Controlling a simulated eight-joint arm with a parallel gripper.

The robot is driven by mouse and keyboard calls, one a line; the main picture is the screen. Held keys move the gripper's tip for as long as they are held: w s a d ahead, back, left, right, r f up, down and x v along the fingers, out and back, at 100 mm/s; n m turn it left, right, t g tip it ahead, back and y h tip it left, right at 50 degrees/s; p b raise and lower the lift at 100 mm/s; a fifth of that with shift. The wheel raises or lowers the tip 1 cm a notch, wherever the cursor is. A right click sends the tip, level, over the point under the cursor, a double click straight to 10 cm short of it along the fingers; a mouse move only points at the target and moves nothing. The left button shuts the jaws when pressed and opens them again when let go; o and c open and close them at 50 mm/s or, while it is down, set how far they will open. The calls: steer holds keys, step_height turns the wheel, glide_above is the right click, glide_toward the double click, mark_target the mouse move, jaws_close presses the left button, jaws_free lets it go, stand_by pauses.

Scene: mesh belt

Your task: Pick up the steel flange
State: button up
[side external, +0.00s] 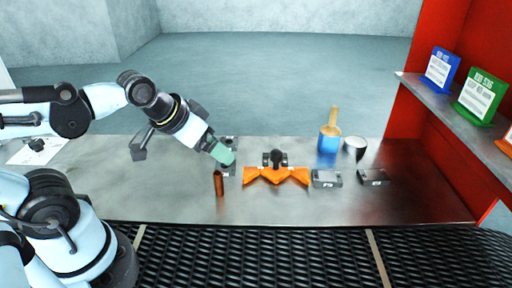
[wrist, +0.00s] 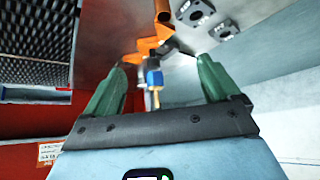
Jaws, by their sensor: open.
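Two flat, square grey steel pieces with a central hole, flange-like, lie on the steel table: one (wrist: 194,12) at the top of the wrist view, the other (wrist: 226,32) just right of it. I cannot tell which one the task means. In the side external view they are partly hidden by my gripper (side external: 223,154), one grey piece (side external: 229,170) showing just below the green fingertips. My gripper's two green fingers (wrist: 162,68) are spread in the wrist view, with nothing held. Both pieces lie beyond the fingertips, apart from them in the wrist view.
A copper cylinder (side external: 219,184) stands close to the gripper. A black mesh belt (side external: 300,252) runs in front.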

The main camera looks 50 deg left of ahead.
steer(key=w+a+r+m+g, duration=0.35)
steer(key=w+a, duration=0.25)
steer(key=w, duration=0.3)
steer(key=m+g, duration=0.4)
steer(key=m, duration=0.2)
glide_above(231, 144)
step_height(231, 144, down, 6)
step_height(231, 144, down, 6)
steer(key=shift+w, duration=0.1)
steer(key=shift+s+f, duration=0.2)
steer(key=shift+f, duration=2.45)
